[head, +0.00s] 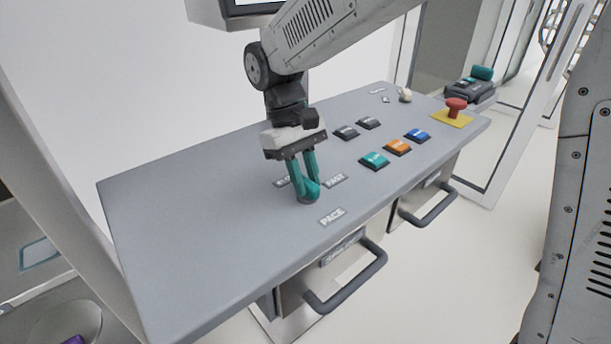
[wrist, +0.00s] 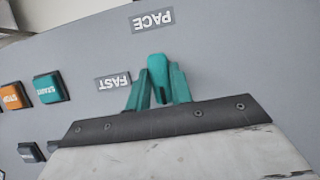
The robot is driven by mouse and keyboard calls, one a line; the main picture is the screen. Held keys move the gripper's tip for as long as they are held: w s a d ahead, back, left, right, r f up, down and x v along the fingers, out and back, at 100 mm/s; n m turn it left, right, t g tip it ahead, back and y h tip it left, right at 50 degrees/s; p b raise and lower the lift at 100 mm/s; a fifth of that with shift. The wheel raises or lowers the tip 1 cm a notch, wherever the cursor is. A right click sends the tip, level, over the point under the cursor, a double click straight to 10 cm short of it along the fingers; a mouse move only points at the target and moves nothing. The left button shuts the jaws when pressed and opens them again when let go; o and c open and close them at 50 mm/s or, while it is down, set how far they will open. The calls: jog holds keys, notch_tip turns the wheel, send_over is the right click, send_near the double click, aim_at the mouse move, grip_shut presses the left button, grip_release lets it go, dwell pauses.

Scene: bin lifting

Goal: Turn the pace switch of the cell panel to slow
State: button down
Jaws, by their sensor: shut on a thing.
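The pace switch, a teal knob (head: 307,194) on a dark round base, stands on the sloped grey cell panel (head: 190,190), behind the PACE label (head: 331,216). My gripper (head: 304,181) reaches down from above, its teal fingers shut on the knob. In the wrist view the knob (wrist: 157,72) shows between the two fingers. The FAST label (head: 335,180) lies to the knob's right in the head view and upside down to its left in the wrist view (wrist: 113,82). Another label (head: 281,182), mostly hidden by the fingers, lies on the other side. Which label the knob points at is unclear.
Teal (head: 374,161), orange (head: 398,147) and blue (head: 417,135) buttons sit right of the switch, with dark buttons (head: 346,132) behind them. A red emergency knob (head: 456,107) stands on a yellow plate at the far right. Handles (head: 346,283) stick out below the front edge. The panel's left is bare.

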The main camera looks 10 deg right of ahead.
aim_at(313, 188)
jog(key=c, duration=1.2)
grip_release()
jog(key=shift+w+a, duration=0.1)
jog(key=shift+c, duration=0.2)
jog(key=r, duration=0.2)
jog(key=s+r, duration=0.1)
jog(key=shift+r, duration=0.4)
jog(key=s+d, duration=0.2)
jog(key=s, duration=0.5)
jog(key=s+d+r, duration=0.1)
jog(key=s+d, duration=0.1)
jog(key=s, duration=0.5)
jog(key=shift+s+d, duration=0.2)
jog(key=shift+d, duration=0.1)
jog(key=shift+r, duration=0.1)
